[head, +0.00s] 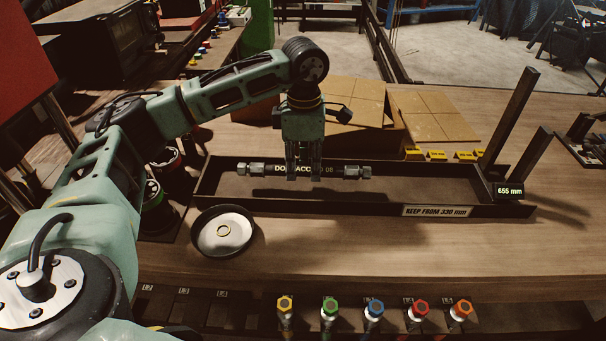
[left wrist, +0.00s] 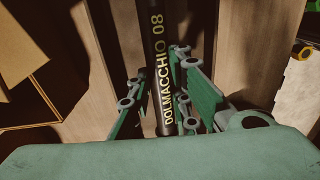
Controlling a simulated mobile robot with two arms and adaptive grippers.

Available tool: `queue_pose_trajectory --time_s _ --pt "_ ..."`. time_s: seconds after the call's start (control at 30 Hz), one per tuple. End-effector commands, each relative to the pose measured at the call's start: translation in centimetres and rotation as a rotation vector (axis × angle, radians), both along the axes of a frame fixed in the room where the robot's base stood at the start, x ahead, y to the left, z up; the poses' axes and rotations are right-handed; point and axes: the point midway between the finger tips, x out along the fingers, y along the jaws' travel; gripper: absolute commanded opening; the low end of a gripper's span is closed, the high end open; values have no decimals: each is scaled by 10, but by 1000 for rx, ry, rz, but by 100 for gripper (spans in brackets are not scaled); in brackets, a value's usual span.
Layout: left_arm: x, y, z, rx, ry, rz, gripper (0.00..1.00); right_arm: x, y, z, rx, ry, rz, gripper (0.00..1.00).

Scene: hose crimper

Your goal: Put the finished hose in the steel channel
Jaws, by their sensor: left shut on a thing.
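The finished hose (head: 338,171) is black with yellow lettering and a silver fitting at each end. My left gripper (head: 304,176), pointing down, is shut on the hose near its middle. The hose lies level, left to right, over the left part of the dark steel channel (head: 330,205). I cannot tell whether it touches the channel. In the left wrist view the hose (left wrist: 158,60) runs between the green fingers (left wrist: 160,100), reading "DOLMACCHIO 08". The channel has a "KEEP FROM 330 mm" label (head: 436,211) on its front. My right gripper is not in view.
A display reading 655 mm (head: 509,190) and dark uprights (head: 512,115) stand at the channel's right end. Cardboard (head: 355,100) lies behind. Several coloured fittings (head: 373,308) line the front edge.

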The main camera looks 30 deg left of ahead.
Motion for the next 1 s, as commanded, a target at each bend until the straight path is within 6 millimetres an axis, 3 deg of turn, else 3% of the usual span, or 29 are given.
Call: queue_pose_trajectory --time_s 0.4,0.77,0.8,1.0 --pt "-1 2 -40 -2 -1 0 0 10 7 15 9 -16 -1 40" --pt "-1 2 -46 -1 -2 0 0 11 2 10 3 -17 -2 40" --pt "-1 2 -46 -1 -1 0 20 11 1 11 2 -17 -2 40" --pt "-1 2 -45 -1 -1 0 37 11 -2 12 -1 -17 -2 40"
